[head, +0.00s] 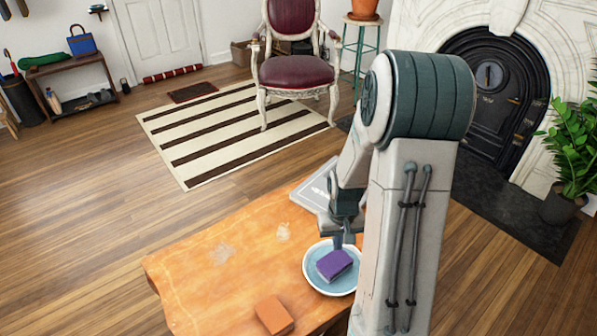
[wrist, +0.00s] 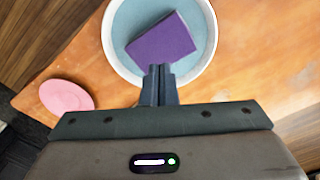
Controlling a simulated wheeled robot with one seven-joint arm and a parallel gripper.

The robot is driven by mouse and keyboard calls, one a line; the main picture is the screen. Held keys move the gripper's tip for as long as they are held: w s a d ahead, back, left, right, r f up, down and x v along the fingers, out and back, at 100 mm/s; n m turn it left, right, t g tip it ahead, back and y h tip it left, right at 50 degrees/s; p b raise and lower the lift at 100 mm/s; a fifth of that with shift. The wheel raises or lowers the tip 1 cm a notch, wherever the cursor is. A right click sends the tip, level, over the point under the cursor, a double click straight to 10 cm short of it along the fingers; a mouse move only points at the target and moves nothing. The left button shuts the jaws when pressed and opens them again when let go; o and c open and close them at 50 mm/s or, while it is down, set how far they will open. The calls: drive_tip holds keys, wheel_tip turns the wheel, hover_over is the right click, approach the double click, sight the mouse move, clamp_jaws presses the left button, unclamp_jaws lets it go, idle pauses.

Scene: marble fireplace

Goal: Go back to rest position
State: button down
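My gripper (head: 338,241) is over the wooden table, just above a white-rimmed plate or bowl with a blue inside (head: 312,279). In the wrist view my gripper's two fingers (wrist: 159,70) are together, with nothing seen between them. A purple block (head: 334,264) lies in the bowl, and it also shows in the wrist view (wrist: 160,42) just past the fingertips. Whether the fingertips touch the block I cannot tell. My arm hides the bowl's right edge in the head view.
The worn wooden table (head: 215,275) also bears an orange-brown block (head: 273,314) at the front and a grey flat item (head: 310,192) at the back. A pink disc (wrist: 66,96) lies beside the bowl. A chair (head: 297,72) stands beyond, with open floor to the left.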

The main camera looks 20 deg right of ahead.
drive_tip(key=shift+r, duration=0.1)
drive_tip(key=s+a+r+t+p, duration=0.1)
drive_tip(key=s+a+r+p, duration=0.3)
drive_tip(key=r, duration=0.9)
drive_tip(key=s+a+r+n+t+p, duration=0.1)
drive_tip(key=s+a+r+p, duration=0.3)
drive_tip(key=r+p, duration=0.4)
drive_tip(key=s+a+r+p, duration=0.4)
drive_tip(key=r+p, duration=0.3)
drive_tip(key=r, duration=1.1)
drive_tip(key=shift+n+t, duration=0.4)
drive_tip(key=shift+r, duration=0.1)
